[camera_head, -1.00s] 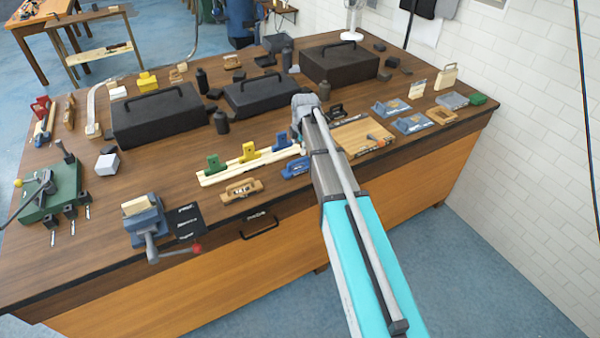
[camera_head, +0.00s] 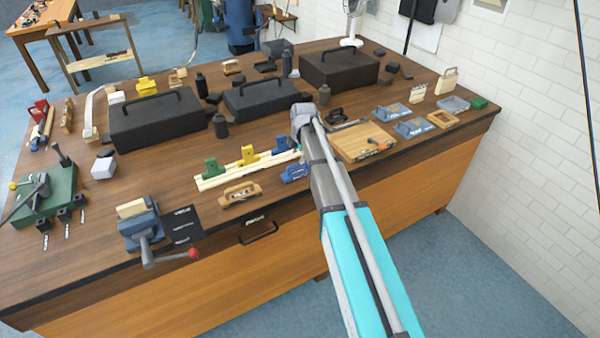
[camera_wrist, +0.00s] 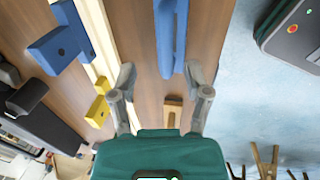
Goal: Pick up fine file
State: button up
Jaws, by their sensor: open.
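I cannot tell a fine file for certain in either view. A small orange-handled tool (camera_head: 379,143), too small to identify, lies on the square wooden board (camera_head: 352,142) right of my arm in the head view. My gripper (camera_wrist: 163,72) shows in the wrist view with its two fingers spread apart and nothing held. A blue tool (camera_wrist: 171,40), seemingly the small blue plane (camera_head: 296,172) in the head view, shows between and beyond the fingertips. My arm covers part of the bench around the board's left side.
The clamped pale strips (camera_head: 245,170) and a wooden plane (camera_head: 240,194) lie left of my arm. Black cases (camera_head: 262,98) stand behind. A vise (camera_head: 140,222) is at the front left. Several blue-grey plates (camera_head: 415,128) lie right of the board. A wall bounds the right side.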

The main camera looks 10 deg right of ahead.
aim_at(298, 164)
jog(key=shift+w+f+b, duration=0.1)
jog(key=shift+f+b, duration=1.6)
jog(key=shift+w+f+b, duration=0.2)
jog(key=shift+f+b, duration=0.6)
jog(key=shift+f, duration=0.05)
jog(key=shift+c, duration=0.2)
grip_shut()
